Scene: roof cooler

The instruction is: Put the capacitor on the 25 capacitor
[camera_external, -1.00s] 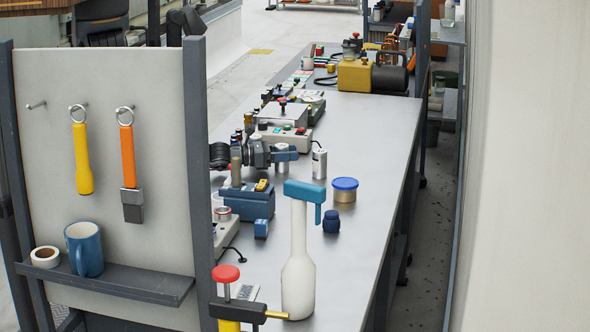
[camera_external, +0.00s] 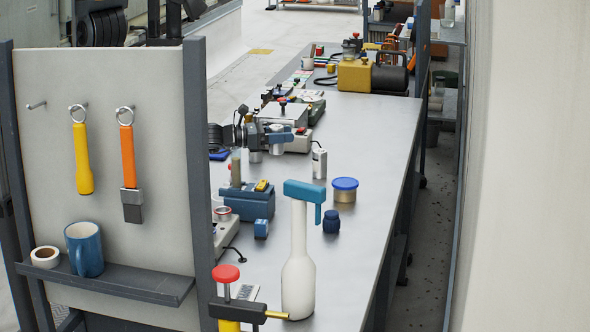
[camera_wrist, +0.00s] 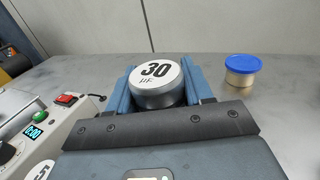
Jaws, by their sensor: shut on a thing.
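My gripper (camera_wrist: 163,88), with blue fingers, is shut on a silver capacitor (camera_wrist: 158,98) whose white top reads "30 µF". In the outside view, my gripper (camera_external: 280,136) is over the bench with the capacitor (camera_external: 276,148) below its fingers. A white label ending in "5" (camera_wrist: 41,171) shows at the lower left of the wrist view, cut off by the frame edge and my gripper. It may be the 25 capacitor. A short silver cylinder (camera_external: 254,155) stands left of the held capacitor in the outside view; its label cannot be read there.
A grey device (camera_wrist: 62,125) with red and green buttons lies to the left. A blue-lidded tin (camera_external: 344,190), a white can (camera_external: 319,160), a blue vise (camera_external: 248,202) and a white bottle (camera_external: 298,275) stand nearer the camera.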

